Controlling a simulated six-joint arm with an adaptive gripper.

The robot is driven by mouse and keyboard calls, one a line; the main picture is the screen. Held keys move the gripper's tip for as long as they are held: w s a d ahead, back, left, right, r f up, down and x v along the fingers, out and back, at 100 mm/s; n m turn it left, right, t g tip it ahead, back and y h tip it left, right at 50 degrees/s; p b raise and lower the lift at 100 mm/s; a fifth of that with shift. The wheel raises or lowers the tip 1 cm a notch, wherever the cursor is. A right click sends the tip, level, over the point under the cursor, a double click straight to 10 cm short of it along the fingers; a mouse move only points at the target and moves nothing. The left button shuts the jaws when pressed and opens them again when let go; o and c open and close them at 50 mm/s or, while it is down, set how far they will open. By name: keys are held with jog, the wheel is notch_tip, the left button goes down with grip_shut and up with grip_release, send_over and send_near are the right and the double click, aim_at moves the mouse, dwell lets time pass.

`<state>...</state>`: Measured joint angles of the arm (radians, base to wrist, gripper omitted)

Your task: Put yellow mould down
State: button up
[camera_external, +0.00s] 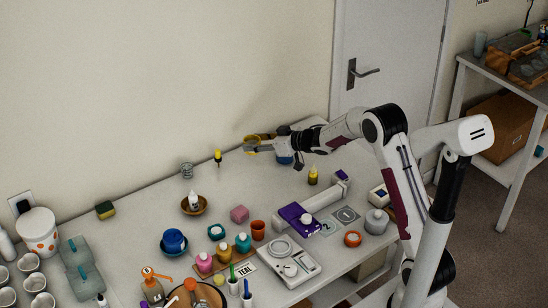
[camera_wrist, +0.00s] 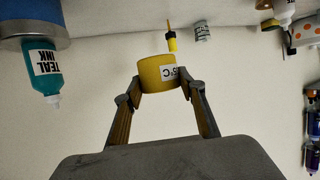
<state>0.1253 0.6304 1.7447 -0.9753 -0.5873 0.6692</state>
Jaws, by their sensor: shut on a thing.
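The yellow mould (camera_external: 251,139) is a short yellow cylinder near the back edge of the table, by the wall. In the wrist view the mould (camera_wrist: 153,76) shows a white label with dark lettering, partly cut off. My gripper (camera_external: 257,146) is shut on it, with one finger on each side; the gripper (camera_wrist: 158,88) also shows in the wrist view. The mould appears to be held above the tabletop, but the exact height is hard to tell.
A yellow tool with a dark collar (camera_external: 218,156) and a grey tin (camera_external: 187,170) stand to the left. A blue container (camera_external: 285,158) is partly hidden under my arm. A yellow-labelled bottle (camera_external: 312,177) stands right. Bare tabletop (camera_external: 262,185) lies in front.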

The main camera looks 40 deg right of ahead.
jog(key=shift+f, duration=0.1)
jog(key=shift+f, duration=2.95)
jog(key=shift+f, duration=1.9)
jog(key=shift+f, duration=0.1)
jog(key=o, duration=1.2)
jog(key=shift+c, duration=0.2)
